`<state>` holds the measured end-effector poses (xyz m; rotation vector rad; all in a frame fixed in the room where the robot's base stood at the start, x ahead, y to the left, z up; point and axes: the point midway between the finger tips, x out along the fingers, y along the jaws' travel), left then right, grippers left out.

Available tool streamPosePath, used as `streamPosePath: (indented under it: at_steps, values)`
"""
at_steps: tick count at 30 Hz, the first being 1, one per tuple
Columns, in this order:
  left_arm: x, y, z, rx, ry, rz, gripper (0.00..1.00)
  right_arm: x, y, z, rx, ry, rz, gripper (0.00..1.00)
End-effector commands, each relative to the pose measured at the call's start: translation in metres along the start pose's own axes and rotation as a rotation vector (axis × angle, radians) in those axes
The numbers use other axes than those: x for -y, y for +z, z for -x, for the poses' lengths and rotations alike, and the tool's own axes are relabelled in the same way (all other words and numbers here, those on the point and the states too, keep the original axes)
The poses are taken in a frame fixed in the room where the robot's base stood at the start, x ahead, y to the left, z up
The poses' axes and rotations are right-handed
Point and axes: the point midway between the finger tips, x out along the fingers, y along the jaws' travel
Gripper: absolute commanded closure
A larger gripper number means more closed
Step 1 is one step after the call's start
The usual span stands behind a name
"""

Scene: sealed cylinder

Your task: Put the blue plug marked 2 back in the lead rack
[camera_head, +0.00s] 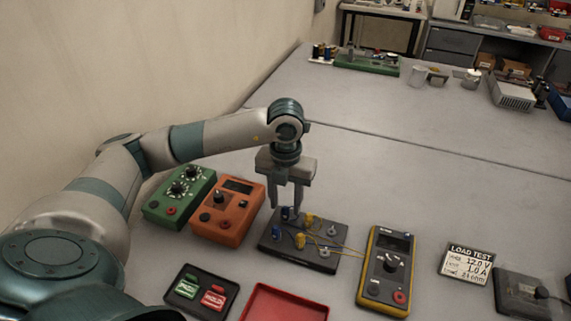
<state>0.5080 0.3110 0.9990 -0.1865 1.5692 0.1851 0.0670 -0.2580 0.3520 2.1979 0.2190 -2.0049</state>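A dark board (314,256) lies in front of my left gripper and carries small plugs and posts with yellow leads. A blue plug (277,232) stands near its left front edge. A second small blue piece (285,213) is at the back of the board, just below the fingers. The number 2 cannot be read on either. My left gripper (284,206) points down above the board's back left part, its two fingers apart with a gap between them. I cannot tell whether the fingertips touch anything. Which thing is the lead rack is not clear. My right gripper is not in view.
A green box (180,196) and an orange meter (228,211) stand left of the board. A yellow-edged meter (387,270) is right. A black tray (202,309) with green and red pieces and a red tray (285,304) lie in front.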

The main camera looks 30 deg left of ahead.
Motion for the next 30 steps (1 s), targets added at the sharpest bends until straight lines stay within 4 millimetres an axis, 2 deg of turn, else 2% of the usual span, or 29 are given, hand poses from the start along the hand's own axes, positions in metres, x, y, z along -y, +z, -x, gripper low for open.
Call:
streamPosePath:
  at_steps: [5,12,18,30]
  values:
    - [0.000,0.002,0.025,0.006,-0.002,-0.001,0.62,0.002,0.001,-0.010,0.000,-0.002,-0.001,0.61]
    - [0.000,0.001,0.072,0.006,-0.002,-0.002,0.62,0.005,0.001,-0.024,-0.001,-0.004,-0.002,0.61]
    - [0.000,0.001,0.105,0.006,-0.001,0.000,0.62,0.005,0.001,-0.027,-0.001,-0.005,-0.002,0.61]
    - [0.000,0.001,0.148,0.003,-0.001,0.000,0.62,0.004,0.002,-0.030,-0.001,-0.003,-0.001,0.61]
